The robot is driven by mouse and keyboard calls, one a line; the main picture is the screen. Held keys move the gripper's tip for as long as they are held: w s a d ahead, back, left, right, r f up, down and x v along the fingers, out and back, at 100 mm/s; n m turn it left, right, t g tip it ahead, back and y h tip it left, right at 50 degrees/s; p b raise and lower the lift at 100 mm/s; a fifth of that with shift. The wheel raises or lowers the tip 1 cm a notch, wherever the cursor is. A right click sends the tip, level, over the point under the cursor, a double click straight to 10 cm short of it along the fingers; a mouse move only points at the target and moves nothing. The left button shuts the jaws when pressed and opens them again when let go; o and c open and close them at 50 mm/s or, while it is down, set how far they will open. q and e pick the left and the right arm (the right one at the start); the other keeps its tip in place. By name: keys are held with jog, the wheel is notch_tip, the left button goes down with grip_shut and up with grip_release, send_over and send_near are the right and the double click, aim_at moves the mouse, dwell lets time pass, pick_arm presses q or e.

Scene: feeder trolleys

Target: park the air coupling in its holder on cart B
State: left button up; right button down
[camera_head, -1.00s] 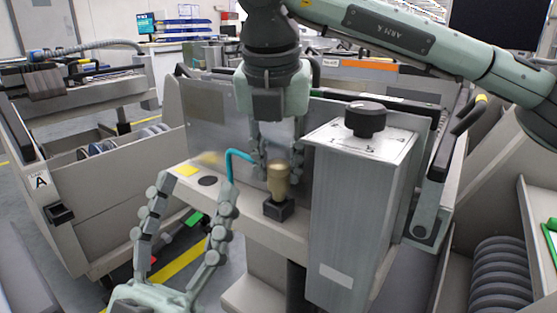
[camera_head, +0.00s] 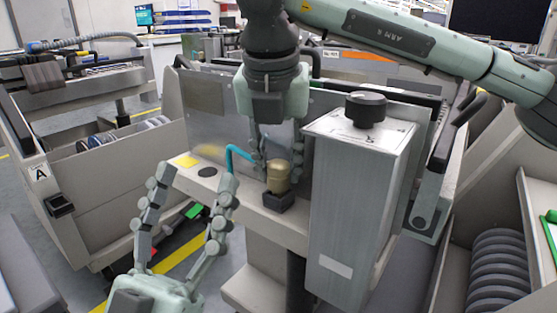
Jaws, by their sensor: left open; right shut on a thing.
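The air coupling (camera_head: 278,178) is a brass-coloured cylinder with a teal hose (camera_head: 236,153) beside it. It stands upright at a dark square holder (camera_head: 278,200) on the grey ledge of the middle cart. I cannot tell how deep it sits in the holder. My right gripper (camera_head: 275,165) comes down from above and is shut on the coupling, its fingers partly hiding it. My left gripper (camera_head: 190,198) is open and empty in front of the ledge, its fingers pointing up and spread apart.
A grey box with a black knob (camera_head: 365,110) stands just right of the holder. The cart labelled A (camera_head: 42,175) is at the left. Several dark reels (camera_head: 497,270) stand at the lower right.

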jog(key=shift+f, duration=0.15)
jog(key=c, duration=1.1)
grip_release()
jog(key=shift+o, duration=0.2)
